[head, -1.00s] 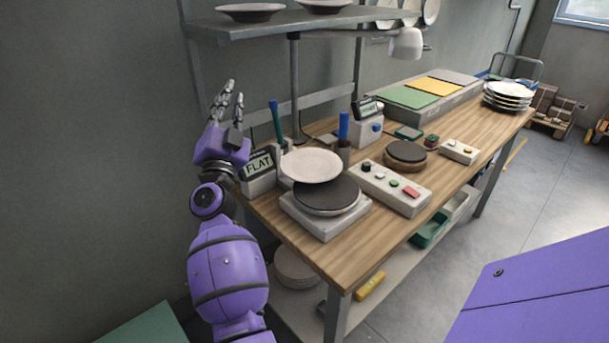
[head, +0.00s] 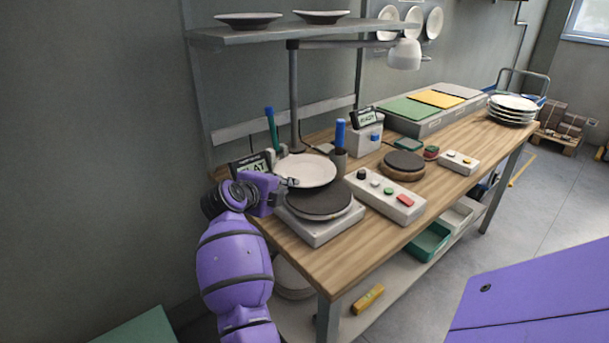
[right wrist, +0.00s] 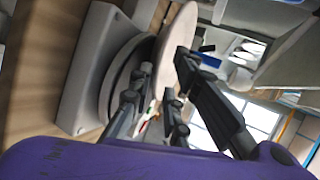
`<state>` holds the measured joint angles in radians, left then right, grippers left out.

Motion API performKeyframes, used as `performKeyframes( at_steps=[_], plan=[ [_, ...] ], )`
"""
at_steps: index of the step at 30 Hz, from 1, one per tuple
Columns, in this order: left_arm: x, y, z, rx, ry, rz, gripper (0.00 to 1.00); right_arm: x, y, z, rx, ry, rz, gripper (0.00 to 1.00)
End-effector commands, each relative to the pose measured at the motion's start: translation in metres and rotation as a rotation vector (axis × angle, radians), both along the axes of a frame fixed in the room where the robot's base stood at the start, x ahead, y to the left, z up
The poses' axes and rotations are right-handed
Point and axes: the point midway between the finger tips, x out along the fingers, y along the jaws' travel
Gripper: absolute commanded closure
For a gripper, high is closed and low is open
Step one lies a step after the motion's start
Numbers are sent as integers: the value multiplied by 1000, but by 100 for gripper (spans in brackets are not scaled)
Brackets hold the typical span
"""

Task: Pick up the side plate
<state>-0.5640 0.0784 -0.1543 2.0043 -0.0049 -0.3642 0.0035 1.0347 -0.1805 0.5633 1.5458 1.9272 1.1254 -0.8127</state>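The side plate (head: 306,168) is a pale round plate, tilted at the back of the dark round disc (head: 319,200) of a grey bench device. It also shows nearly edge-on in the right wrist view (right wrist: 177,45). My right gripper (head: 287,182) is at the plate's near-left rim, with its purple wrist hiding part of the device. In the right wrist view its fingers (right wrist: 164,62) are apart, on either side of the plate's edge. I cannot tell whether they touch it. My left gripper is in neither view.
A display (head: 250,166) stands beside my wrist. A cup with a blue-handled tool (head: 340,134) stands behind the plate, and a button box (head: 385,194) to its right. A shelf (head: 270,35) hangs above. Stacked plates (head: 512,110) stand at the bench's far end.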

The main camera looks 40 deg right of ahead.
Motion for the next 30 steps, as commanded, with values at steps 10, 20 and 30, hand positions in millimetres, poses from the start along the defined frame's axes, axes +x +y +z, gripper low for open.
performKeyframes(
  at_steps=[10,20,30],
  plan=[
    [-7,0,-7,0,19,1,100,16,-28,-17,0,1,0,83],
    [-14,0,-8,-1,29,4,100,15,-28,-17,-1,2,1,100],
    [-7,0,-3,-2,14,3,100,16,-28,-16,-3,-1,1,100]
  ],
)
